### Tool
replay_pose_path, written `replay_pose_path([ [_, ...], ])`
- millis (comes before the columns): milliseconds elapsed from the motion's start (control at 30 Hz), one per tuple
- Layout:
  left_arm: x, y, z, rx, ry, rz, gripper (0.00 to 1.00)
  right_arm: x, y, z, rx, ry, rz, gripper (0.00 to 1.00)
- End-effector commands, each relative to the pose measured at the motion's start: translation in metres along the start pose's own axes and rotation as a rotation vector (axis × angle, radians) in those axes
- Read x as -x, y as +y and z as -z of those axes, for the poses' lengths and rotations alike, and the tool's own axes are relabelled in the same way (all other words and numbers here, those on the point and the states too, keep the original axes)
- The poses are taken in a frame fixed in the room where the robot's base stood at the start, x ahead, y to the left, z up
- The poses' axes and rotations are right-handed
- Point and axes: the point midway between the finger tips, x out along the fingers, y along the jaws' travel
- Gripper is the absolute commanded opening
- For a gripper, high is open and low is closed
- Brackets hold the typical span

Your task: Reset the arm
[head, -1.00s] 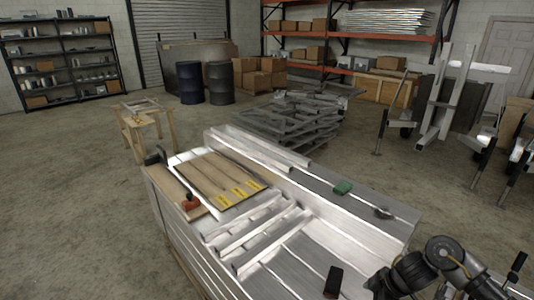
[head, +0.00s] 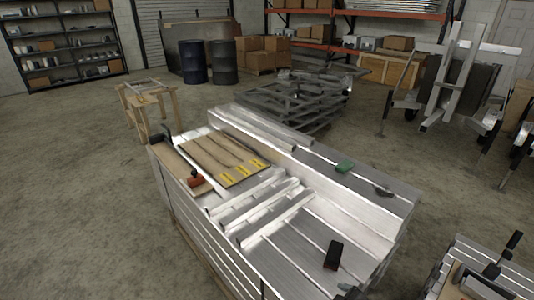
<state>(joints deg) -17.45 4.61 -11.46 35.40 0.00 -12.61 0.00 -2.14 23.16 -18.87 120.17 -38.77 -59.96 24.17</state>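Neither of my grippers can be made out in the head view, and no arm link clearly shows. A small dark shape (head: 350,291) at the bottom edge is cut off, and I cannot tell what it is. The aluminium workbench (head: 372,208) fills the middle, with a brown panel with yellow labels (head: 222,155), aluminium bars (head: 262,205), a green block (head: 345,166) and a black object (head: 333,255) on it.
A second metal structure with a black clamp (head: 500,258) stands at the lower right, beyond a strip of floor. Stacked aluminium frames (head: 295,103), a wooden sawhorse (head: 150,105) and dark barrels (head: 222,62) stand behind. The floor at left is clear.

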Motion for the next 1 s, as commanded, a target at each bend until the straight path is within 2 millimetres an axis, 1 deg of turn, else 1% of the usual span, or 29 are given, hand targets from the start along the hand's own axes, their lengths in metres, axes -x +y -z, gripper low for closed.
replay_pose_path([
  [33,0.000,0.000,0.001,0.000,0.001,0.000,0.36,0.013,-0.012,-0.011,-0.071,-0.027,-0.025,1.00],
  [200,0.000,0.000,0.003,0.000,0.003,0.000,0.36,0.050,-0.027,-0.049,-0.258,-0.153,-0.092,1.00],
  [400,0.000,0.000,0.004,0.000,0.005,0.000,0.36,0.090,-0.048,-0.092,-0.430,-0.296,-0.104,1.00],
  [667,0.000,0.000,0.007,0.001,0.009,0.000,0.36,0.140,-0.077,-0.136,-0.611,-0.456,-0.083,1.00],
  [867,0.000,0.000,0.006,0.001,0.008,0.000,0.36,0.097,-0.082,-0.158,-0.606,-0.474,-0.075,1.00],
  [1000,0.000,0.000,0.006,0.001,0.008,0.000,0.36,0.067,-0.089,-0.177,-0.605,-0.487,-0.067,1.00],
])
